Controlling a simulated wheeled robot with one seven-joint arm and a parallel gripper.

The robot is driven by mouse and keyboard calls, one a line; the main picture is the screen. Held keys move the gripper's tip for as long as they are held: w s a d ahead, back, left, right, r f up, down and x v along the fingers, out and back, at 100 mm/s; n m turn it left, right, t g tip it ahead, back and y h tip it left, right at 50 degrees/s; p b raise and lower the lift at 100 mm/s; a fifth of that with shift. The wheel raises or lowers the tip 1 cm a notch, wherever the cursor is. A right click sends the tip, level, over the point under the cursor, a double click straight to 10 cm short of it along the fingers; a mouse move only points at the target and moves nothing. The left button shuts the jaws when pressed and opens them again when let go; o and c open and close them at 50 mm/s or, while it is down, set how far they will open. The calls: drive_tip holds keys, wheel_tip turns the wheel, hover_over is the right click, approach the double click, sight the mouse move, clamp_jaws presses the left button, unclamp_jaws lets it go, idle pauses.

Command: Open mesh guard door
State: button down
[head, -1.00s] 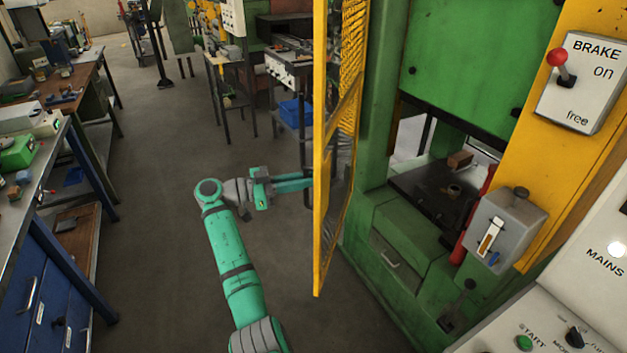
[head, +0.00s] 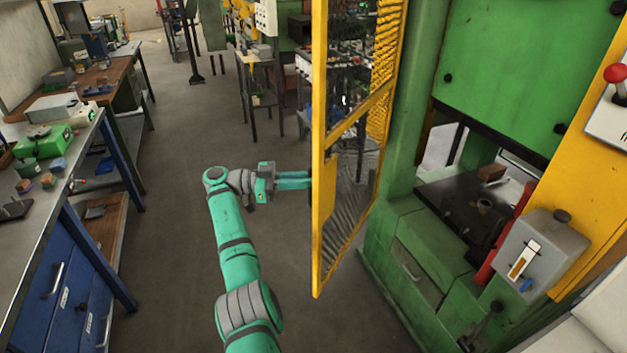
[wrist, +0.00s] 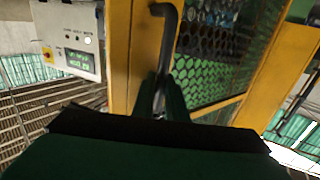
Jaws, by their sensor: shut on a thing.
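The mesh guard door (head: 319,200) is a yellow frame with dark mesh. It stands swung out from the green press, so the press opening shows to its right in the head view. In the wrist view its yellow frame (wrist: 145,55) and a dark bent handle (wrist: 169,30) show close up. My gripper (wrist: 162,100) is shut on the handle, its two fingers on either side of the bar. In the head view the door's edge hides my fingertips and the handle.
A grey box (head: 545,250) is on the press's right side. A workbench with blue drawers (head: 75,290) stands at the left. The floor (head: 165,190) between is clear.

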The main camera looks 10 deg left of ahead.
drive_tip(key=shift+w+d, duration=0.1)
drive_tip(key=c, duration=2)
unclamp_jaws()
drive_tip(key=shift+c, duration=0.2)
drive_tip(key=s+a, duration=0.1)
drive_tip(key=a, duration=0.6)
drive_tip(key=shift+s+a, duration=0.15)
drive_tip(key=shift+a, duration=0.1)
drive_tip(key=shift+c, duration=0.7)
